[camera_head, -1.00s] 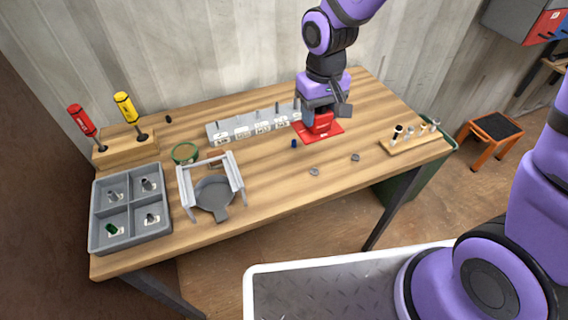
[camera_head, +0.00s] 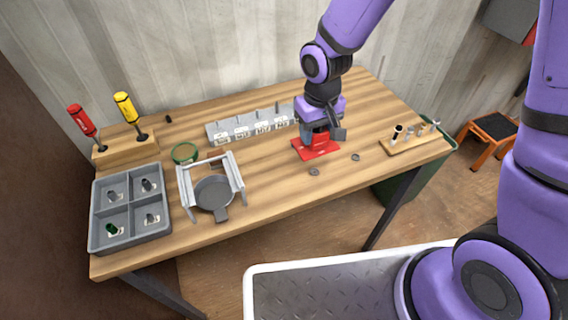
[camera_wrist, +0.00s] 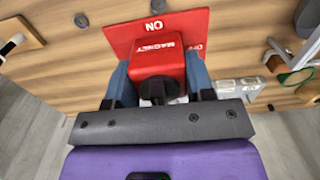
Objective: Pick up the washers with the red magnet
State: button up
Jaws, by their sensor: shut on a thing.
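The red magnet (camera_head: 320,142) is a block lettered MAGNET, and it also shows in the wrist view (camera_wrist: 158,52). My gripper (camera_head: 321,133) is shut on it, with blue-grey fingers on both sides in the wrist view (camera_wrist: 159,78). A flat red plate (camera_head: 303,150) with ON and OFF lettering shows around the magnet; whether it rests on the table or hangs just above it, I cannot tell. Two small grey washers lie flat on the wood in front of it, one washer (camera_head: 314,172) nearer and the other washer (camera_head: 355,157) to the right. Neither touches the plate.
A labelled grey rack (camera_head: 240,133) with pegs stands behind. A wooden holder (camera_head: 405,146) is at right. The front table strip is clear.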

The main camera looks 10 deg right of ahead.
jog(key=shift+f, duration=2.15)
jog(key=shift+f, duration=0.15)
jog(key=shift+f, duration=0.95)
jog(key=shift+r, duration=6.05)
jog(key=w+d, duration=0.1)
jog(key=d, duration=1.1)
jog(key=shift+w, duration=0.2)
